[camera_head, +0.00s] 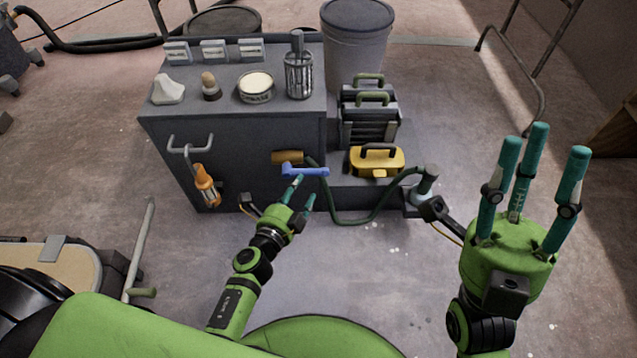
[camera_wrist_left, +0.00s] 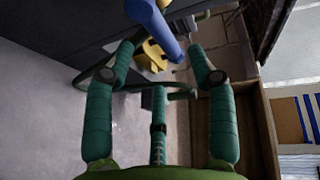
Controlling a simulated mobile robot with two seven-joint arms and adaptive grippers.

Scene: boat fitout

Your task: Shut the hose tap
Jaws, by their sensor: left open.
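The hose tap has a blue lever handle (camera_head: 305,170) on the front of the grey cabinet, beside a brass-coloured body (camera_head: 287,157). A dark green hose (camera_head: 350,220) runs from it down to the right. The lever lies roughly level, pointing right. My left gripper (camera_head: 300,190) is open just below the lever; whether it touches is unclear. In the left wrist view the blue lever (camera_wrist_left: 156,27) shows at the top, beyond and between the spread fingers. My right gripper (camera_head: 532,165) is open and empty, fingers pointing up, at the right, well away from the tap.
A yellow toolbox (camera_head: 376,161) stands right of the tap. A metal fitting (camera_head: 422,188) stands at the hose's lower end.

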